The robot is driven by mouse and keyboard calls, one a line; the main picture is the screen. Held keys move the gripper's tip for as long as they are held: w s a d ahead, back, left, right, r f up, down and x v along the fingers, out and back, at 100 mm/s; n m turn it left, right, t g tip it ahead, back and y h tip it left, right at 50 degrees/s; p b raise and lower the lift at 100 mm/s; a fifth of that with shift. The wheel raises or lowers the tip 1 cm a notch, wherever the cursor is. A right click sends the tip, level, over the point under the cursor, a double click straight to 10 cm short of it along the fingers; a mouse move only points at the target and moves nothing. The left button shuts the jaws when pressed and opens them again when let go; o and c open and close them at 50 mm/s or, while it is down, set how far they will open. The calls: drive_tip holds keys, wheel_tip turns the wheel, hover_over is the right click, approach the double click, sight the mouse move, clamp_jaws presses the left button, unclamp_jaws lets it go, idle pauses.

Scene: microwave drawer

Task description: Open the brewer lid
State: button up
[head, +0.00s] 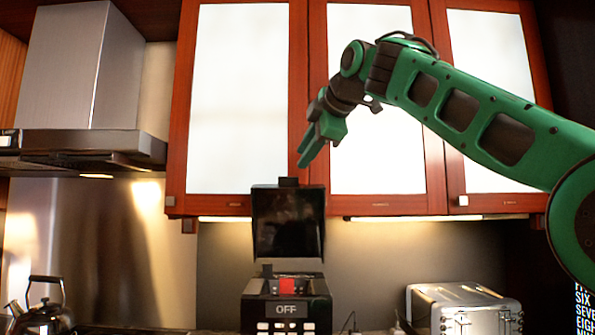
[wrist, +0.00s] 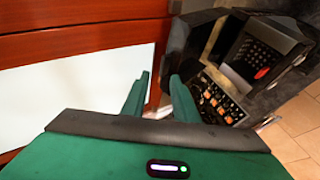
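The brewer (head: 286,312) is a black machine on the counter, with an OFF display and a red part showing near its top. Its dark lid (head: 288,225) stands raised, nearly upright, with a small tab at its top edge. My green gripper (head: 304,160) is just above the lid's top edge and seems apart from it, with its fingers pointing down and left. In the wrist view my gripper (wrist: 160,78) shows a gap between its two fingers with nothing between them. The brewer's button panel (wrist: 222,98) shows right of the fingers there.
Wall cabinets (head: 240,100) with red-brown frames and white panels are behind my arm. A metal toaster (head: 463,306) stands right of the brewer. A kettle (head: 42,308) is at the far left, below a range hood (head: 85,145).

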drive_tip(key=shift+v, duration=1.35)
drive_tip(key=s+d+f+m+g+h, duration=0.25)
drive_tip(key=d+f+m, duration=0.25)
drive_tip(key=d+f, duration=0.4)
drive_tip(key=s+d+f+m+g+h, duration=0.1)
drive_tip(key=s+d+f+m, duration=0.25)
drive_tip(key=d+f, duration=0.55)
drive_tip(key=s+d+f+m+g+h, duration=0.1)
drive_tip(key=s+d+f+m+g, duration=0.3)
drive_tip(key=f, duration=0.9)
drive_tip(key=s+d+f+m+g, duration=0.1)
drive_tip(key=s+d+f+m, duration=0.2)
drive_tip(key=s+f, duration=0.6)
drive_tip(key=s+d+f+m+g, duration=0.2)
drive_tip(key=s+f+m, duration=0.4)
drive_tip(key=s+f, duration=0.4)
drive_tip(key=s+d+f+m+g, duration=0.1)
drive_tip(key=s+d+f+m, duration=0.3)
drive_tip(key=s+f, duration=0.6)
drive_tip(key=shift+d, duration=0.25)
drive_tip(key=shift+s+m, duration=0.1)
drive_tip(key=shift+m, duration=0.15)
